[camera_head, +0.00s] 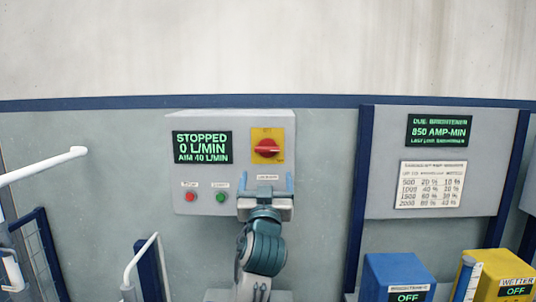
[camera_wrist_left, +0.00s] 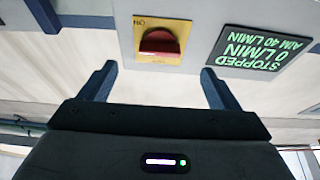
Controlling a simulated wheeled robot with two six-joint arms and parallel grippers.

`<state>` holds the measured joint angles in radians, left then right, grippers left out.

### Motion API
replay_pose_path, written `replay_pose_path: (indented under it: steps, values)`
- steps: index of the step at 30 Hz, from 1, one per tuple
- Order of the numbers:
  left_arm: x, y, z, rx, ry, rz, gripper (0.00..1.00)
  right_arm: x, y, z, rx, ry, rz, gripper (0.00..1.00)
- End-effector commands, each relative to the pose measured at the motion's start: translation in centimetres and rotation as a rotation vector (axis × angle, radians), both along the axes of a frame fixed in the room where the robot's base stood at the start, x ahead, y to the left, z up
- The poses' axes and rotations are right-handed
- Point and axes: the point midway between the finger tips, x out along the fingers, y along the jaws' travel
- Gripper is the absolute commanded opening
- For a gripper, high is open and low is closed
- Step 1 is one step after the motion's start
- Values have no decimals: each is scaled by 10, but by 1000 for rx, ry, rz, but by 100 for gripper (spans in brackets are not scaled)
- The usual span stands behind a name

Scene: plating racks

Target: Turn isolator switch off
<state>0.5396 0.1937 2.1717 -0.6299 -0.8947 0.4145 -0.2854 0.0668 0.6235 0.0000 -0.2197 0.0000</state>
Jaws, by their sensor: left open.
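The isolator switch is a red rotary handle (camera_head: 266,148) on a square yellow plate (camera_head: 259,133), on the right part of a grey control box (camera_head: 240,125). The handle looks roughly horizontal. In the left wrist view, which is upside down, the red handle (camera_wrist_left: 160,42) lies between and beyond my fingertips, on its yellow plate (camera_wrist_left: 182,28). My left gripper (camera_head: 274,181) is open and empty, just below the switch in the head view, with its two blue fingers apart. It also shows in the left wrist view (camera_wrist_left: 158,74). No contact with the handle shows. My right gripper is not in view.
A display (camera_head: 202,147) reading "STOPPED 0 L/MIN" sits left of the switch. A red button (camera_head: 190,196) and a green button (camera_head: 221,197) are below it. A blue-framed panel (camera_head: 435,150) stands to the right, above blue (camera_head: 397,270) and yellow (camera_head: 500,264) boxes. White rails (camera_head: 42,167) are at left.

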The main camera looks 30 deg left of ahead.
Motion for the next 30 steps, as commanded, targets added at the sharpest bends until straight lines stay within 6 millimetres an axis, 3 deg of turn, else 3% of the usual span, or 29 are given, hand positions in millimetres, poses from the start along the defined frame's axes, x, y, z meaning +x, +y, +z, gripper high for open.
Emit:
replay_pose_path:
  steps: [11, 19, 30]
  values:
    - [49, 30, 28, 2, 3, 2, 84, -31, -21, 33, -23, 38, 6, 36]
    - [78, 48, 39, 1, 2, 1, 84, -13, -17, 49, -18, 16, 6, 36]
    - [83, 51, 39, -1, 1, 0, 84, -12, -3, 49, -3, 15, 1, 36]
